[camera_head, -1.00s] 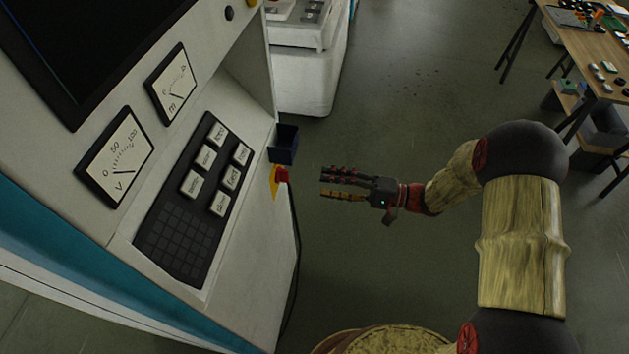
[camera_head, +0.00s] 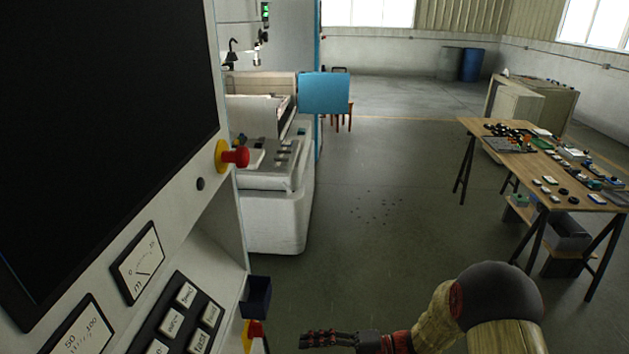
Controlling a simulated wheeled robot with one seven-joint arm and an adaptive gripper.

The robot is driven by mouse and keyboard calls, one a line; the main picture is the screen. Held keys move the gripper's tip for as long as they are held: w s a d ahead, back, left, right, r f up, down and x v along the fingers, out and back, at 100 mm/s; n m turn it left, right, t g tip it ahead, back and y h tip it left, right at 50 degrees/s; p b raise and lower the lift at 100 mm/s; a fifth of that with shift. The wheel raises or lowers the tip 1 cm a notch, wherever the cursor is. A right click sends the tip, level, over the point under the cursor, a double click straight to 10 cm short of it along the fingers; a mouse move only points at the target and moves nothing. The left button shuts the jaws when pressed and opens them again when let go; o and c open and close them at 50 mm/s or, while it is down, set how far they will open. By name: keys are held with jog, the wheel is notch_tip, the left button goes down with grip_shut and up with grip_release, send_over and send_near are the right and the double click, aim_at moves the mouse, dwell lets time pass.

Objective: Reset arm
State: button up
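My gripper (camera_head: 328,340) is at the bottom edge of the head view, its fingers pointing left toward the machine. The fingers look apart with nothing between them; their lower part is close to the picture edge. It is a short way right of the control cabinet (camera_head: 228,240), with a visible gap. My arm (camera_head: 490,295) comes in from the bottom right, bent at a dark round joint.
The cabinet carries a dark screen (camera_head: 110,110), gauges, a keypad (camera_head: 180,322), a red knob (camera_head: 236,157) and a dark blue box (camera_head: 255,297). A workbench (camera_head: 572,188) with small parts stands at right. A white machine (camera_head: 280,215) stands behind; open floor (camera_head: 390,220) lies between.

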jog(key=s+d+f+g+h, duration=0.2)
jog(key=s+d+g+h, duration=0.25)
jog(key=s, duration=0.45)
jog(key=s+d+r+t+h, duration=0.1)
jog(key=s+d+r+h, duration=0.4)
jog(key=d+h, duration=0.1)
jog(key=s+d+r+n+t+h, duration=0.1)
jog(key=d+r+t+h, duration=0.2)
jog(key=r, duration=0.7)
jog(key=s+d+r+n+t+h, duration=0.2)
jog(key=d+r+t, duration=0.4)
jog(key=r, duration=0.4)
jog(key=shift+s+h, duration=0.15)
jog(key=shift+h, duration=0.4)
jog(key=shift+d, duration=0.1)
